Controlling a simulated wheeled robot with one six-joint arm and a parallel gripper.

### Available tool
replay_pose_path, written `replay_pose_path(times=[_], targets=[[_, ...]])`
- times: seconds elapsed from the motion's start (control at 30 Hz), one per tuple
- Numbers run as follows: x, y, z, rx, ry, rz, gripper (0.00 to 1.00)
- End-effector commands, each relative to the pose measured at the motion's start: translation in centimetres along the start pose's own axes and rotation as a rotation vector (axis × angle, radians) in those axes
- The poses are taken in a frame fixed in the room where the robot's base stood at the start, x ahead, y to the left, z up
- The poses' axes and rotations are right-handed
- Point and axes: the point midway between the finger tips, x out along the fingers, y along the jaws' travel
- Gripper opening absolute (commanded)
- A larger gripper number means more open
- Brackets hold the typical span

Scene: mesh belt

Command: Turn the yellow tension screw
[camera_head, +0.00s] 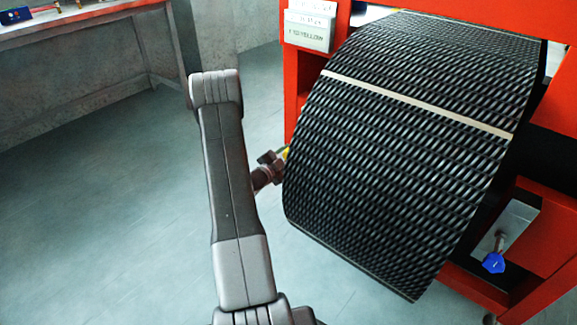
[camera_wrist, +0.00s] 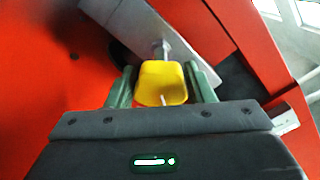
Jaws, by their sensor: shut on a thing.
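The yellow tension screw (camera_wrist: 161,82) has a blocky yellow head on a thin metal shaft that enters a grey metal bracket (camera_wrist: 135,22). My gripper (camera_wrist: 161,85) has one green finger on each side of the yellow head and is shut on it in the wrist view. In the head view my gripper (camera_head: 270,160) is at the left edge of the mesh belt (camera_head: 400,150). Only a small bit of the yellow screw (camera_head: 286,153) shows there, and the belt and gripper hide the rest.
The red frame (camera_head: 455,42) surrounds the belt. A grey sign (camera_head: 307,36) reading "YELLOW" in part hangs at its upper left. A blue screw (camera_head: 493,262) is on a bracket at the lower right. A bench (camera_head: 75,33) stands at the upper left. The floor at left is clear.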

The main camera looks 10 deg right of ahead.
Motion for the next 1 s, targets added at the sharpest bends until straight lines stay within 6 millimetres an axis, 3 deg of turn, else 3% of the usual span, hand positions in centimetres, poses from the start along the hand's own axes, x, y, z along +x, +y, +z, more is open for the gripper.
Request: replay_pose_path(times=[0.7, 1.0], targets=[[-0.02, -0.05, 0.05, 0.671, 0.0, 0.003, 0.25], [-0.02, -0.22, -0.13, 0.879, 0.0, 0.004, 0.25]])
